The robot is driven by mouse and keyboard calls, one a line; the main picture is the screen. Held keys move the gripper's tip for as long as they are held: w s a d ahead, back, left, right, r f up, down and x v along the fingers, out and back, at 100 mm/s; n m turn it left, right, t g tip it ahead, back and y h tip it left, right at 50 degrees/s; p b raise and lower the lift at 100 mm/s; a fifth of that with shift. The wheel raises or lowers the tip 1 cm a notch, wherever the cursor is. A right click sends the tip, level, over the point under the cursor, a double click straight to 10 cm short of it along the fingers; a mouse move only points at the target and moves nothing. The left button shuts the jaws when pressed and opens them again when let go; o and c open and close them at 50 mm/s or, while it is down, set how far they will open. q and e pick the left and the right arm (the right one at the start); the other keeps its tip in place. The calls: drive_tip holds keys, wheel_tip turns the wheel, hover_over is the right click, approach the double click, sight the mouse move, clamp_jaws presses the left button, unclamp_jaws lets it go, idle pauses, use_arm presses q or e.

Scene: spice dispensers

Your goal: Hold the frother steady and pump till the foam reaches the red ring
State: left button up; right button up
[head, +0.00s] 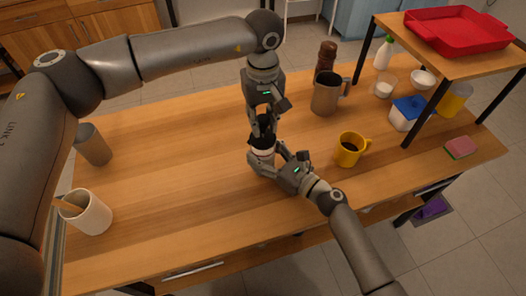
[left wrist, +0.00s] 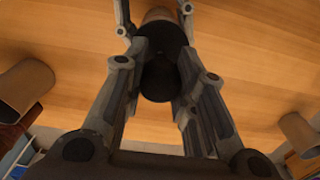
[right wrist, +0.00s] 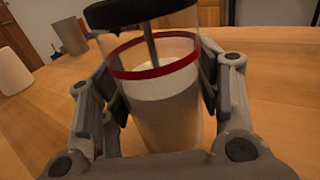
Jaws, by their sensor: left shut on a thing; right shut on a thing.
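The frother (head: 262,150) stands upright on the wooden table, a clear glass with a black lid and rod. In the right wrist view its red ring (right wrist: 150,74) circles the upper glass. White foam (right wrist: 165,108) fills the glass to about just below the ring; the exact level is hard to tell. My right gripper (head: 266,162) is shut around the glass body, fingers on both sides. My left gripper (head: 264,124) is above it, shut on the black plunger knob (left wrist: 162,70). The gripper fingers hide part of the frother in the head view.
A yellow mug (head: 349,149) of dark drink and a metal pitcher (head: 326,96) stand to the right. A shelf (head: 487,65) bears a red tray (head: 458,28). A grey cup (head: 92,147) and a white cup (head: 92,214) stand left. The table between is clear.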

use_arm(q)
drive_tip(key=shift+r, duration=2.4)
drive_tip(key=shift+f, duration=3.2)
drive_tip(key=o, duration=1)
drive_tip(key=shift+r, duration=3.6)
